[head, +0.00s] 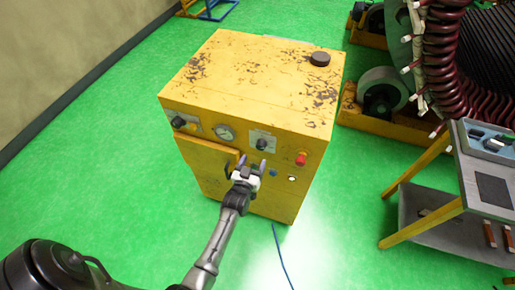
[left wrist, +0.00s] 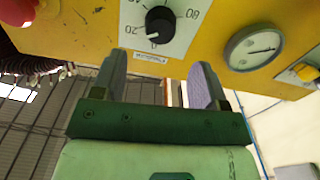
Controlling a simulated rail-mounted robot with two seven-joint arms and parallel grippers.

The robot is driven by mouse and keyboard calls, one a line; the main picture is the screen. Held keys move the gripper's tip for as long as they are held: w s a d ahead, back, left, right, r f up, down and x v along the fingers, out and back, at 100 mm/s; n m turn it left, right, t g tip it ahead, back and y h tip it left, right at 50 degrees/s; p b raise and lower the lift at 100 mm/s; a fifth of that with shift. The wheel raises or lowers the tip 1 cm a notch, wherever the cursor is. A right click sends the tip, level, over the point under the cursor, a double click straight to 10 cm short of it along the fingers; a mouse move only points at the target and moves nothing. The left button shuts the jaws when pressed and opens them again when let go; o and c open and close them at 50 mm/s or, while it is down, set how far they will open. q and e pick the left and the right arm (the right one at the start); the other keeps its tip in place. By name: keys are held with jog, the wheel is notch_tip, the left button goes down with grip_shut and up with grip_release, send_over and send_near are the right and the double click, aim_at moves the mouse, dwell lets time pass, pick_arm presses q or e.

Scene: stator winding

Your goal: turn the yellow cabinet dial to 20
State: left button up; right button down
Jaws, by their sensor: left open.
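The yellow cabinet (head: 250,80) stands in the middle of the head view. Its black dial (head: 262,144) sits on a white scale plate on the front panel, between a gauge and a red button. In the left wrist view the dial (left wrist: 160,24) is at the top, with 0, 20 and 80 readable on its plate. Its white pointer mark appears to be near the 0. My left gripper (head: 251,165) is open and empty, just in front of and below the dial. Its two fingers (left wrist: 157,64) straddle free space and appear apart from the dial. My right gripper is not in view.
A black puck-like object (head: 320,59) lies on top of the cabinet. A workbench (head: 490,180) and a large stator (head: 460,60) stand at right.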

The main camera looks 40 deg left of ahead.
pick_arm(q)
jog(key=p+v, duration=0.1)
jog(key=v, duration=0.3)
jog(key=shift+s+d, duration=0.15)
jog(key=shift+s, duration=0.1)
dwell(0.4)
